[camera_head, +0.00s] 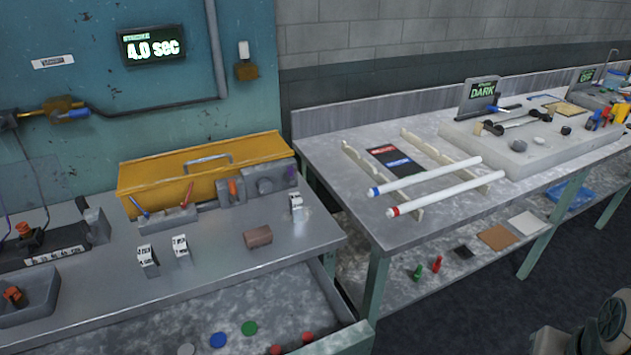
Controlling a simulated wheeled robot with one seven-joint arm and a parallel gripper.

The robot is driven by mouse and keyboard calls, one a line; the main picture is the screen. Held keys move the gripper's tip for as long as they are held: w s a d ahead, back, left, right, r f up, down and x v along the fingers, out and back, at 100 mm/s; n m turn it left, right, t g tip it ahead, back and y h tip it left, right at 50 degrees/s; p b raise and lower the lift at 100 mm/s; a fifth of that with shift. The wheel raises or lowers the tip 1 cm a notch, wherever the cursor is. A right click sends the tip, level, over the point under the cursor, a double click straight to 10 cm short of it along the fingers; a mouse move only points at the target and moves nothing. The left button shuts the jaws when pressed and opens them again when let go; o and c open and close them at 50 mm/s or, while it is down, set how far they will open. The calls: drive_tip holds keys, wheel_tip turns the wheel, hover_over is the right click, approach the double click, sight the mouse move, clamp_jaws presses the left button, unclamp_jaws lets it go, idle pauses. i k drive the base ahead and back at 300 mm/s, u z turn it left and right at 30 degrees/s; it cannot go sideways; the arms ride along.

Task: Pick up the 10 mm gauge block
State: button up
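Three small metal blocks with white, dark-marked faces stand on the left grey workbench. One block (147,257) is at the front left, a second block (180,247) is just right of it, and a third block (296,204) is farther right near the bench's back. They look like gauge blocks, but the markings are too small to read, so I cannot tell which is the 10 mm one. All three stand upright and apart from each other. My gripper is not in view; a dark rounded part at the bottom right corner may belong to my arm.
A brown cylinder (258,237) lies right of the two front blocks. A yellow toolbox (215,170) and a holder with pens (167,219) stand behind them. An open drawer (130,325) with coloured discs juts out below. The right bench (420,229) carries two white tubes on racks.

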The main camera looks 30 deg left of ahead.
sight(296, 202)
drive_tip(key=u, duration=0.9)
drive_tip(key=i, duration=0.85)
drive_tip(key=u, duration=0.95)
